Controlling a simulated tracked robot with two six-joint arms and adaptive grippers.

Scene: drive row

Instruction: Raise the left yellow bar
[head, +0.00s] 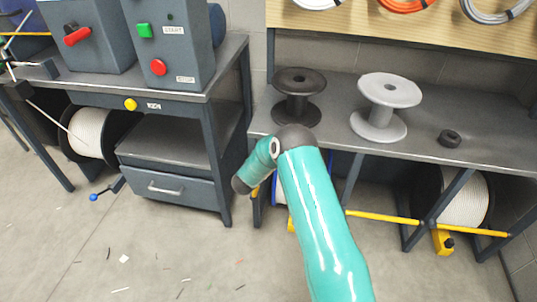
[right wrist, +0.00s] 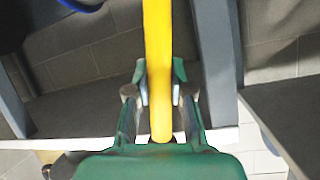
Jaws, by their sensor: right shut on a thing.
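In the right wrist view my right gripper (right wrist: 160,98) is shut on a yellow bar (right wrist: 158,50), which runs up the picture between its fingers. In the head view my right arm bends over the front of the right bench, and its gripper is hidden. Small yellow parts, one a block (head: 291,225), show beside the arm under the bench's left half. The arm hides most of what is there, including the left bar's full length. A second yellow bar (head: 380,216) runs level across the lower front, further right. My left gripper is not in view.
The bench (head: 345,95) carries a black spool (head: 299,85), a grey spool (head: 385,92) and a black ring (head: 449,138). A white reel (head: 463,200) stands underneath. Left is a bench with a drawer (head: 170,188) and a control box (head: 165,45). The floor in front is open, with small scraps.

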